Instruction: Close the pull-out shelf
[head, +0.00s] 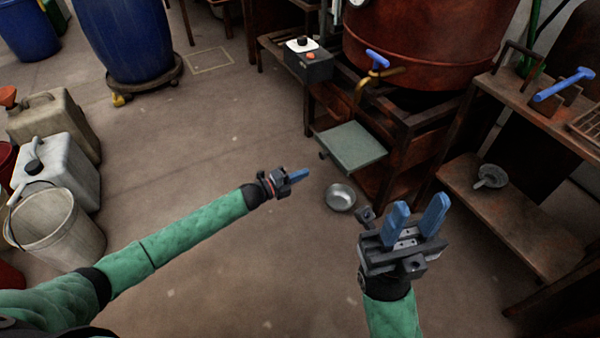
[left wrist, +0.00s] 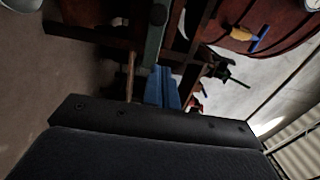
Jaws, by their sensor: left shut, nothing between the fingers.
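The pull-out shelf (head: 350,146) is a grey-green board that sticks out from the rusty wooden stand under the vat. Its edge shows as a narrow grey-green strip in the left wrist view (left wrist: 153,38). My left gripper (head: 305,173) is shut and empty, and in the head view it shows to the lower left of the shelf, apart from it in the picture. Its blue fingers lie together in the left wrist view (left wrist: 161,88). My right gripper (head: 421,202) is open and empty, at the lower right, its two blue fingers spread.
A metal bowl (head: 340,197) lies on the floor below the shelf. The red vat (head: 430,45) with a blue-handled tap (head: 377,60) stands above. A control box (head: 308,62) sits left of it. A wooden rack (head: 515,225) is at right. Floor left of the shelf is clear.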

